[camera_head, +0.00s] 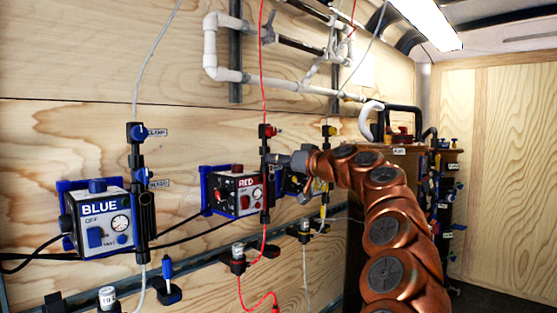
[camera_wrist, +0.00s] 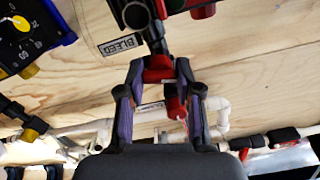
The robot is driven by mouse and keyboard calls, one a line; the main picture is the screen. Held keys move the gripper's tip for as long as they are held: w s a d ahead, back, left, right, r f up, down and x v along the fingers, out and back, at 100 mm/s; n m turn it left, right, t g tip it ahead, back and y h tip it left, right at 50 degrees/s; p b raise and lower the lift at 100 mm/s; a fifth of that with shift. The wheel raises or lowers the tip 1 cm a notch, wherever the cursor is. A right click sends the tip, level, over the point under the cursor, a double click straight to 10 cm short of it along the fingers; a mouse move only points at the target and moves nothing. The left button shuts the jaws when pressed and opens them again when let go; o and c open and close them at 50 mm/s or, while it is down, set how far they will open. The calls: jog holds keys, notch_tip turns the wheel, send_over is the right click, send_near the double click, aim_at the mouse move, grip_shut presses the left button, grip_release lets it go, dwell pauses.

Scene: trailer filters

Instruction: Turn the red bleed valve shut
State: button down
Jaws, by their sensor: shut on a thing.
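The red bleed valve (camera_wrist: 158,69) is between the fingertips of my gripper (camera_wrist: 161,76) in the wrist view, beside a label reading BLEED (camera_wrist: 122,44). My gripper is shut on it. In the head view my gripper (camera_head: 276,160) reaches from the right to the red line's black upright fitting, just above the RED pump box (camera_head: 237,190). There the gripper covers the bleed valve. A second red valve (camera_head: 268,131) sits higher on the same line. It also shows in the wrist view (camera_wrist: 174,104), farther out between the fingers.
The BLUE pump box (camera_head: 97,221) and its blue valves (camera_head: 138,174) are at the left. A yellow-marked line (camera_head: 327,131) stands just right of my gripper. White pipes (camera_head: 290,84) run above. Cables and tubes hang below.

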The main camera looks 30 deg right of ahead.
jog(key=c, duration=0.8)
grip_release()
jog(key=shift+o, duration=0.2)
jog(key=v, duration=1.2)
